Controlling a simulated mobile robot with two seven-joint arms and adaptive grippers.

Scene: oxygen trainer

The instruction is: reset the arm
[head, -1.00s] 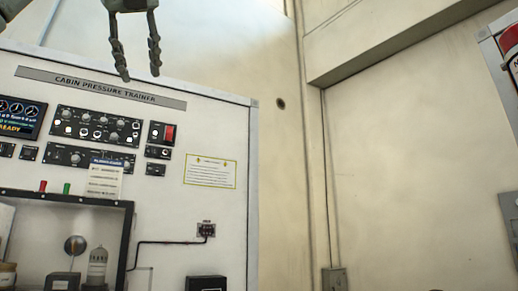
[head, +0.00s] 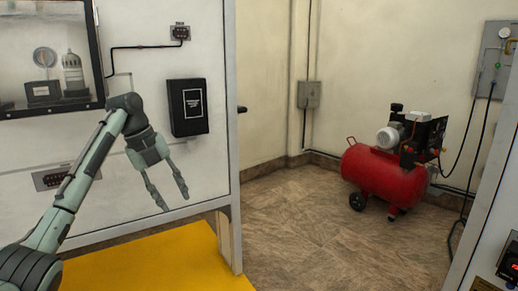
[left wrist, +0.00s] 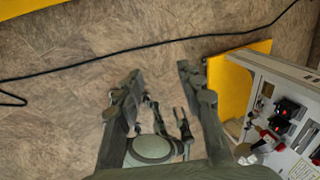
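My left gripper (head: 175,203) is in the lower left of the head view. Its two slim fingers are apart and empty, pointing down in front of the lower part of the white trainer panel (head: 210,60). In the left wrist view the same gripper (left wrist: 160,72) is open over bare floor. Below its fingers are a round grey-green part and thin jointed parts of my own body. I cannot tell for sure whether these are my right gripper. The right arm does not show in the head view.
A yellow mat (head: 160,262) lies before the panel. A black box (head: 188,107) is mounted on the panel near the gripper. A red compressor (head: 385,172) stands on the right. A black cable (left wrist: 150,48) crosses the floor. The middle floor is clear.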

